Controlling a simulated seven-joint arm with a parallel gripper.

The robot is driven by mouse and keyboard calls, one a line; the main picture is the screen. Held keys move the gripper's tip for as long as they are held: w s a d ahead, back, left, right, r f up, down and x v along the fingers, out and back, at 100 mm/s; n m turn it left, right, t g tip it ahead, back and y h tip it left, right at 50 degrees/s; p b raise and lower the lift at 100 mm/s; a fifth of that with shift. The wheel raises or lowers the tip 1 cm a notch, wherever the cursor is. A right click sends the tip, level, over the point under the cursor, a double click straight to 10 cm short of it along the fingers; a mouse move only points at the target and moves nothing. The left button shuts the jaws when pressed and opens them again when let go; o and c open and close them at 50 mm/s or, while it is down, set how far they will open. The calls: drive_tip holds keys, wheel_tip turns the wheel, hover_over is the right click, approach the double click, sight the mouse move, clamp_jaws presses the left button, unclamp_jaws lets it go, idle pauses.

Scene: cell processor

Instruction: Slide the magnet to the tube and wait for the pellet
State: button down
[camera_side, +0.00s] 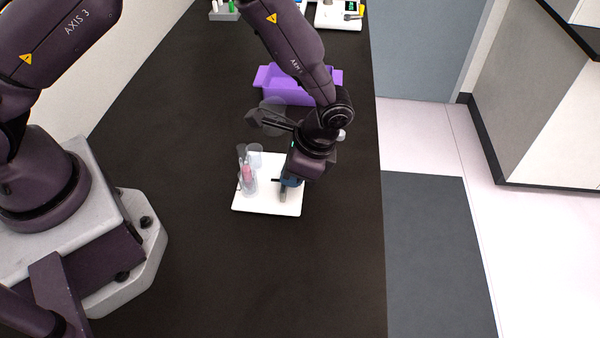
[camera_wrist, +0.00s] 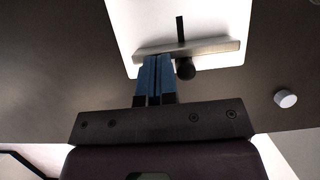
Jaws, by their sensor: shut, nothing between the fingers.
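A white base plate (camera_side: 268,208) lies on the dark bench. At its left stands a clear tube (camera_side: 247,180) with pink contents, among other clear parts. A pale grey bar (camera_side: 283,196), apparently the magnet, is at the plate's right side, partly hidden by my gripper (camera_side: 289,184). In the wrist view the bar (camera_wrist: 210,46) spans the white plate (camera_wrist: 222,15), with a dark rod and black knob by its middle. My gripper (camera_wrist: 157,60) has its blue fingers together and empty, tips at the bar's near edge; contact is unclear. The tube is not seen in the wrist view.
A purple bin (camera_side: 290,92) stands behind the plate. A small white cap (camera_wrist: 285,98) lies on the bench to the right. A rack (camera_side: 223,10) and a white device (camera_side: 338,14) are at the far end. The bench in front of the plate is clear.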

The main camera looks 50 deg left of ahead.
drive_tip(key=shift+s+a, duration=0.9)
drive_tip(key=w+d, duration=0.3)
drive_tip(key=v, duration=0.9)
drive_tip(key=w+a+r+n+h, duration=0.1)
drive_tip(key=w+n, duration=0.1)
drive_tip(key=w, duration=0.4)
drive_tip(key=shift+n+g, duration=0.3)
drive_tip(key=x, duration=0.9)
drive_tip(key=shift+s+a+f, duration=0.1)
drive_tip(key=shift+s+a, duration=0.2)
drive_tip(key=shift+a, duration=0.05)
drive_tip(key=shift+s+a, duration=0.25)
drive_tip(key=shift+s, duration=0.2)
drive_tip(key=shift+s+a, duration=0.3)
drive_tip(key=shift+s, duration=0.15)
drive_tip(key=shift+s+a, duration=0.5)
drive_tip(key=shift+s, duration=0.25)
